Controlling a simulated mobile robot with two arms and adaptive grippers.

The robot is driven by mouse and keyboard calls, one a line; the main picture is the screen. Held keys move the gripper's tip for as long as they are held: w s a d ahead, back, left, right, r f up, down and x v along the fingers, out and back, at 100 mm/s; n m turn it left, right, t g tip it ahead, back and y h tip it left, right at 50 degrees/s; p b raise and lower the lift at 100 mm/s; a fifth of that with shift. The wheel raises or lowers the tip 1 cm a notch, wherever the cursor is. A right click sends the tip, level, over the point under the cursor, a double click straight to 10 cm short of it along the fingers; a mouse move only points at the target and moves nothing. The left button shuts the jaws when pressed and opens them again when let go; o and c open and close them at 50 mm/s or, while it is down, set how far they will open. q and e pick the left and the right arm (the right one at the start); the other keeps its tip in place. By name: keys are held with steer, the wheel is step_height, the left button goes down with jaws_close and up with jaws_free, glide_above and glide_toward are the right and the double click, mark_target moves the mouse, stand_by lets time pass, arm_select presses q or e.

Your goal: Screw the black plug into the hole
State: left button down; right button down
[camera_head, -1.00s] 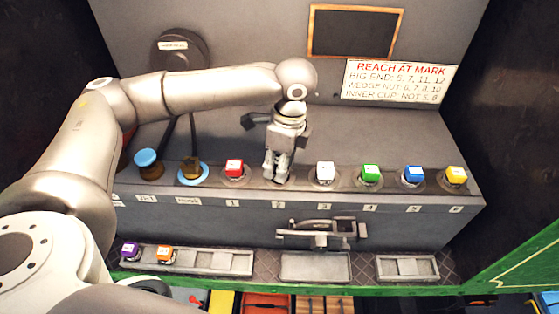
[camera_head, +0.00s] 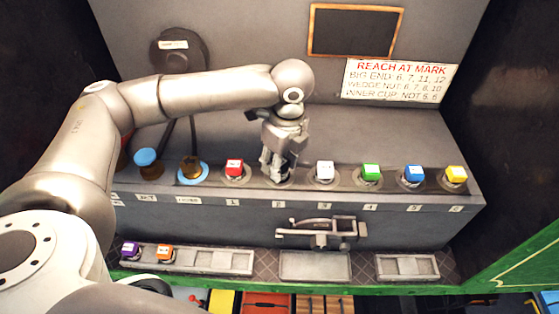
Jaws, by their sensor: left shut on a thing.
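My left gripper (camera_head: 277,173) points down at the position labelled 2 on the grey bench, between the red-capped plug (camera_head: 234,167) and the white-capped plug (camera_head: 324,169). Its fingers are shut low over that position. The black plug and the hole are hidden by the fingers, so I cannot tell how deep the plug sits. My right gripper is not in view.
Green (camera_head: 371,173), blue (camera_head: 413,174) and yellow (camera_head: 456,174) capped plugs stand to the right. A blue knob (camera_head: 146,158) stands at the left. Purple (camera_head: 130,249) and orange (camera_head: 165,252) plugs sit in the front tray (camera_head: 228,263). A clamp-like handle (camera_head: 318,233) juts from the bench front.

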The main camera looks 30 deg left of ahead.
arm_select(q)
steer(key=m, duration=0.4)
stand_by(0.4)
steer(key=shift+m+t, duration=0.3)
steer(key=shift+m, duration=0.9)
steer(key=c, duration=0.9)
jaws_free()
steer(key=shift+o, duration=0.6)
steer(key=o, duration=0.6)
